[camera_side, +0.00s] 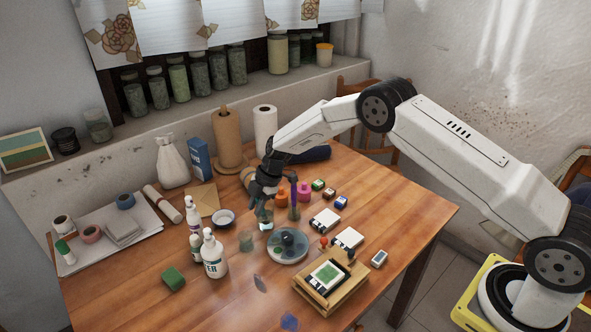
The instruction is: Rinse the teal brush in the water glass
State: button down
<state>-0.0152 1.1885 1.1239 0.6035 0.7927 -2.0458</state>
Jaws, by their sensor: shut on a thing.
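My gripper (262,208) points down over the middle of the table and is shut on a thin teal thing, which I take to be the teal brush; the fingers hide most of it. A small pale teal-white item (266,226) shows right below the fingertips; I cannot tell whether the brush touches it. A greenish see-through glass (246,241), which looks like the water glass, stands just left of and nearer than the gripper. The brush tip does not show clearly, and I cannot tell whether it is in water.
A round palette (286,258) lies in front of the gripper. A holder with a purple brush (294,196) stands close right. White bottles (214,255) and a small bowl (223,218) are left. A wooden stand (330,288) is front right.

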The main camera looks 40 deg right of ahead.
jog(key=shift+s, duration=0.25)
dwell(0.5)
jog(key=shift+w, duration=0.3)
jog(key=shift+w, duration=0.25)
jog(key=shift+s+d, duration=0.3)
jog(key=shift+d, duration=0.05)
dwell(0.5)
jog(key=shift+a, duration=0.65)
jog(key=shift+d, duration=0.3)
dwell(0.6)
jog(key=shift+r, duration=0.2)
jog(key=shift+r, duration=3.6)
